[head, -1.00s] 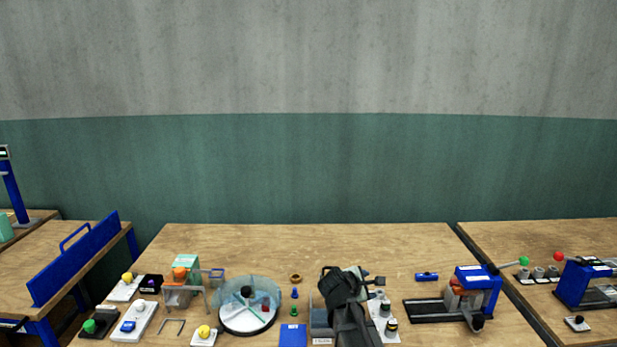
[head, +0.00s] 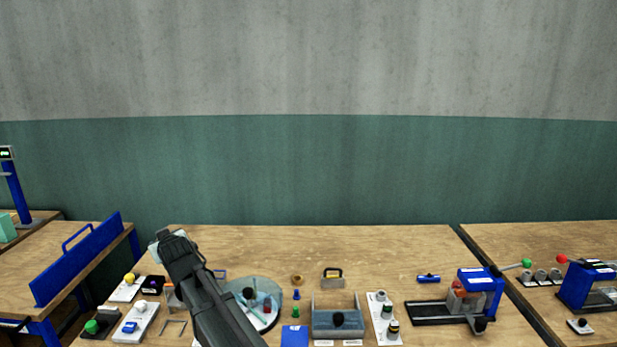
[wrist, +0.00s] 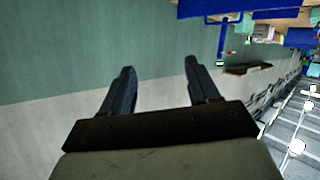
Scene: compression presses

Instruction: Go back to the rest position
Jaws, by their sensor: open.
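My gripper (wrist: 160,78) shows in the wrist view with its two dark fingers spread apart and nothing between them. Behind the fingers is only the green and grey wall. In the head view my arm reaches up over the left part of the middle table (head: 400,247), across the round clear-covered dish (head: 262,296). The arm's end is raised near the table's back left corner. The fingertips cannot be made out in the head view.
A grey tray-like fixture (head: 337,321) and a blue press (head: 479,287) stand to the right. Button blocks (head: 141,317) stand at the left. A blue panel (head: 77,261) stands on the left table. The table's back middle is mostly clear.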

